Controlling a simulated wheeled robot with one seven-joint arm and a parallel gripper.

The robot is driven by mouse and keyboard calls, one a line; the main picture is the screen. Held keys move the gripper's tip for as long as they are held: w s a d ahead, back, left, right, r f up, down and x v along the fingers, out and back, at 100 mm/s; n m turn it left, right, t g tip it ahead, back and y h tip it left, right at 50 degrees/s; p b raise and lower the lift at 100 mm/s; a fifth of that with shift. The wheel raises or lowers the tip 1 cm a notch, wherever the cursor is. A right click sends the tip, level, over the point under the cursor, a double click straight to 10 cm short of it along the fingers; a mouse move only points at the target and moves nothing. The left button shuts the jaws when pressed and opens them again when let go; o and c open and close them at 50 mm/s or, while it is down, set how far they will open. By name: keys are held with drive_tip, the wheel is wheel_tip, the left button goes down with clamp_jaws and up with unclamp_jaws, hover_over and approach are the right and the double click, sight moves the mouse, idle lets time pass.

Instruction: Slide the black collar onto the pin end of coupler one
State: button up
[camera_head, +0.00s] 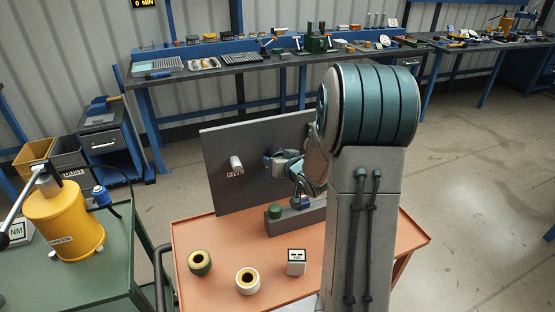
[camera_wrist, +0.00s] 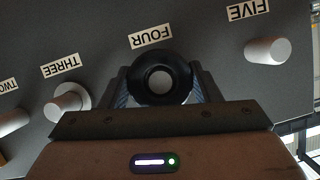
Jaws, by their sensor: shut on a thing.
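A black collar (camera_wrist: 178,70) is held between the two fingers of my gripper (camera_wrist: 160,92). A pale pin end shows through the collar's opening, under the upside-down label FOUR (camera_wrist: 151,38); I cannot tell whether the collar is around this pin or in front of it. Coupler one is not in the wrist view and is hidden behind my arm in the head view. Coupler three (camera_wrist: 66,104), with a pale ring at its base, and part of coupler two (camera_wrist: 12,121) are at the left. Coupler five (camera_wrist: 268,51) is bare at the right. My gripper also shows at the panel (camera_head: 283,162).
The grey panel (camera_head: 222,190) stands on an orange table (camera_head: 225,240). A yellow pump (camera_head: 66,220) is on the left cart.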

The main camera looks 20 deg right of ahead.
drive_tip(key=shift+s, duration=2.35)
drive_tip(key=shift+s, duration=0.1)
drive_tip(key=s, duration=0.3)
drive_tip(key=shift+s, duration=0.4)
drive_tip(key=shift+a, duration=0.1)
